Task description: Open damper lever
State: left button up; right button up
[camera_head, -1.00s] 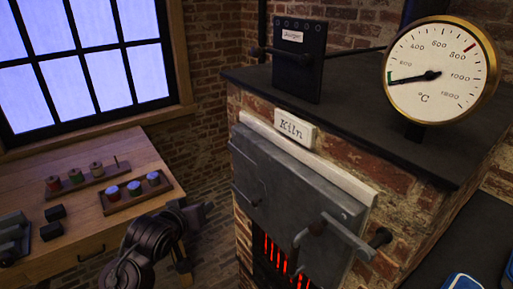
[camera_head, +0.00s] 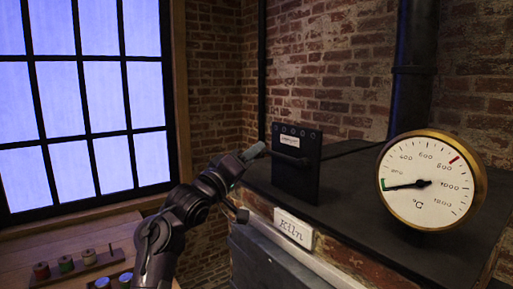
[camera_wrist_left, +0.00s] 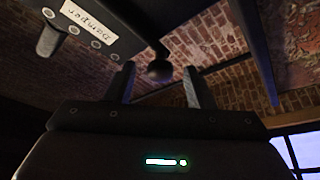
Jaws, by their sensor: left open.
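The damper (camera_head: 296,178) is a dark upright plate with a white label on top of the kiln. Its dark lever (camera_head: 288,157) sticks out at the front and reaches left. My left gripper (camera_head: 250,155) is at the left end of the lever in the head view. In the left wrist view my left gripper (camera_wrist_left: 159,72) has its two fingers apart, and the lever's round dark knob (camera_wrist_left: 159,70) appears between the fingertips. I cannot tell whether they touch. The damper label (camera_wrist_left: 90,20) shows at the upper left there. My right gripper is not in view.
The kiln's dark top (camera_head: 350,192) carries a round temperature gauge (camera_head: 430,205) at the right. A black pipe (camera_head: 411,75) rises behind. A wooden bench (camera_head: 60,250) with spools stands at lower left, under the window (camera_head: 85,100).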

pick_arm(q)
jog(key=shift+p+x, duration=0.35)
jog(key=shift+x, duration=1)
grip_shut()
